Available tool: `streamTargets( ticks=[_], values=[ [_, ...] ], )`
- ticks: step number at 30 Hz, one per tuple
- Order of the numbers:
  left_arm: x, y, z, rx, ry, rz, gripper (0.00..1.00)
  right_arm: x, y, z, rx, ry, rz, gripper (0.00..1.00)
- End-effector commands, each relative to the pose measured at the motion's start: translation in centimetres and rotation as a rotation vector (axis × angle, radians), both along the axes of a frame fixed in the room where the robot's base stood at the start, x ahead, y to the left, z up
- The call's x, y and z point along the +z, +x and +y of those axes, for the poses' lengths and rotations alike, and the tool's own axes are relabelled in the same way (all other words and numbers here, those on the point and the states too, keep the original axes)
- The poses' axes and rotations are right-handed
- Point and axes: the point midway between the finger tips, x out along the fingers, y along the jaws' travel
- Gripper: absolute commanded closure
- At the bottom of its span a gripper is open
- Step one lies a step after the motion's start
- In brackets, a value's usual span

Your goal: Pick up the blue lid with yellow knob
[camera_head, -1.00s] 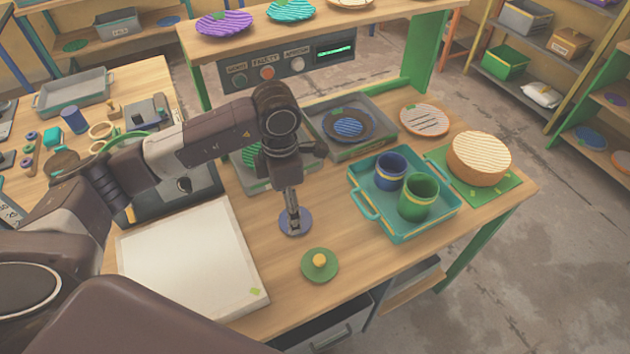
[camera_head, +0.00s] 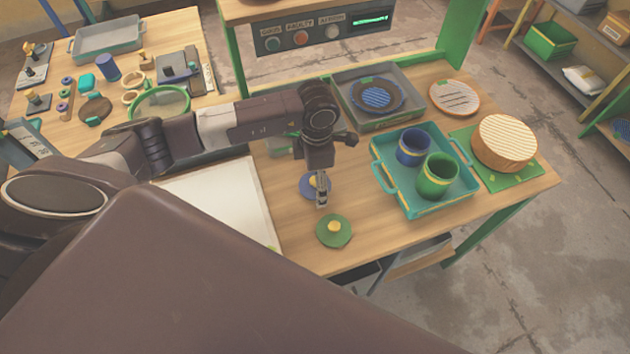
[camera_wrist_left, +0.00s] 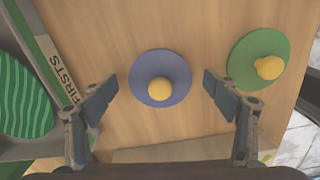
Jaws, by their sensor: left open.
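The blue lid with yellow knob (camera_wrist_left: 155,66) lies flat on the wooden table, centred between my open fingers in the left wrist view. In the head view the blue lid (camera_head: 309,187) is partly hidden behind my left gripper (camera_head: 322,192). In the left wrist view my left gripper (camera_wrist_left: 163,98) has its two fingers wide apart, one on each side of the lid, holding nothing. Its height above the lid is hard to judge. My right gripper is not in view.
A green lid with yellow knob (camera_head: 333,230) lies close by, near the table's front edge. To the right stands a teal tray (camera_head: 458,199) with a blue cup (camera_head: 414,147) and a green cup (camera_head: 437,176). A white board (camera_head: 214,197) lies to the left.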

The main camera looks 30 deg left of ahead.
Motion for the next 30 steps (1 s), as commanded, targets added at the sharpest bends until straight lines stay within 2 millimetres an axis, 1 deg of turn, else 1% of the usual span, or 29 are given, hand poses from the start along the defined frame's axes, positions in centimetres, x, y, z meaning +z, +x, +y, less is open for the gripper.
streamTargets(
  ticks=[5, 15, 25, 30],
  values=[
    [-0.1, 0.0, 0.0, 0.000, -0.001, -0.001, 0.20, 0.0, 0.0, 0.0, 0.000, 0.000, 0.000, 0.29],
    [0.0, 0.0, 0.0, 0.000, -0.001, -0.001, 0.56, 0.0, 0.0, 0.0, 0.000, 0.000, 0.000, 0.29],
    [0.2, 0.1, 0.0, 0.000, 0.000, -0.001, 0.57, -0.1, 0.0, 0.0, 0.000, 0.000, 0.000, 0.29],
    [1.4, 0.2, -0.1, 0.001, -0.002, -0.004, 0.57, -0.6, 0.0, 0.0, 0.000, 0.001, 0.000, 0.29]
  ],
)
